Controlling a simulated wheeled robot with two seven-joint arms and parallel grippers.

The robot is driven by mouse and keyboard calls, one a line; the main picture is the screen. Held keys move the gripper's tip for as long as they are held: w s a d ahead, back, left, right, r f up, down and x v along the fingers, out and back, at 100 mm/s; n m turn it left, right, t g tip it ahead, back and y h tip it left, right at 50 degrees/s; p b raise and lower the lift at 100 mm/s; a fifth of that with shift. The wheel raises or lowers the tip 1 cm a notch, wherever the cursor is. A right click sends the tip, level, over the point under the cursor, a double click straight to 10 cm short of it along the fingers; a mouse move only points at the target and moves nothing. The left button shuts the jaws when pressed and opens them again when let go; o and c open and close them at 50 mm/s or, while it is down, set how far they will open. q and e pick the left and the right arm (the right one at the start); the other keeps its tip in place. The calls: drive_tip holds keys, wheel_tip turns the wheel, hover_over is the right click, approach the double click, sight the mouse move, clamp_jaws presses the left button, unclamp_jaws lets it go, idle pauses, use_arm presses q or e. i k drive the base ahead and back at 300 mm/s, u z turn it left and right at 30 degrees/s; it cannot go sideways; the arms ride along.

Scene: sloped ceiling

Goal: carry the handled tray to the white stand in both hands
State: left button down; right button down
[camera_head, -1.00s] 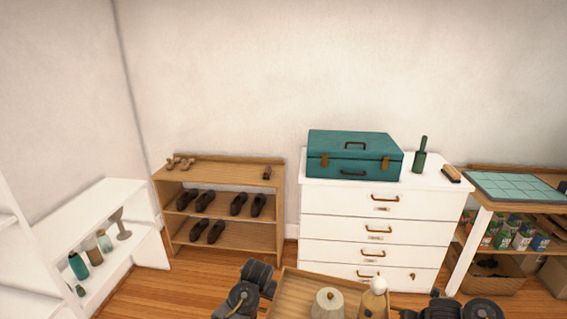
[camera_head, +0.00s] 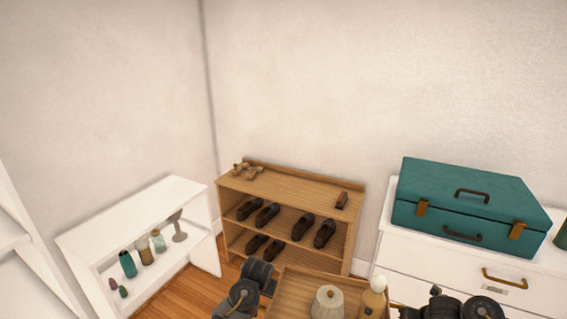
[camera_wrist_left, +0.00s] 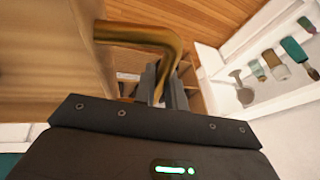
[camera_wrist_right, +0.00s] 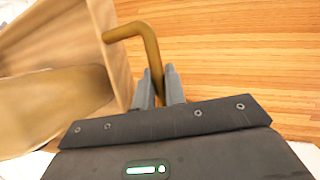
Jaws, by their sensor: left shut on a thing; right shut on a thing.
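The wooden handled tray (camera_head: 290,287) is at the bottom of the head view, its near part cut off. It carries a pale domed thing with a knob (camera_head: 327,304) and a tan bottle with a white top (camera_head: 374,299). My left gripper (camera_wrist_left: 165,82) is shut on the tray's left brass handle (camera_wrist_left: 145,35). My right gripper (camera_wrist_right: 159,88) is shut on the right brass handle (camera_wrist_right: 137,30). A low white open-fronted unit (camera_head: 135,215), possibly the white stand, is at the left with a bare top and several vessels inside.
A wooden shoe rack (camera_head: 290,187) stands against the wall ahead. To its right, a white chest of drawers (camera_head: 420,262) bears a teal case (camera_head: 470,205). Another white piece of furniture (camera_head: 15,240) is at the left edge. Bare wooden floor (camera_head: 180,296) shows before the low unit.

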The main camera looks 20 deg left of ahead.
sight(139, 209)
drive_tip(key=u, duration=0.25)
drive_tip(key=i, duration=1.15)
drive_tip(key=u, duration=0.6)
drive_tip(key=i, duration=1.3)
drive_tip(key=u, duration=1.1)
drive_tip(key=i, duration=0.9)
drive_tip(key=u, duration=0.7)
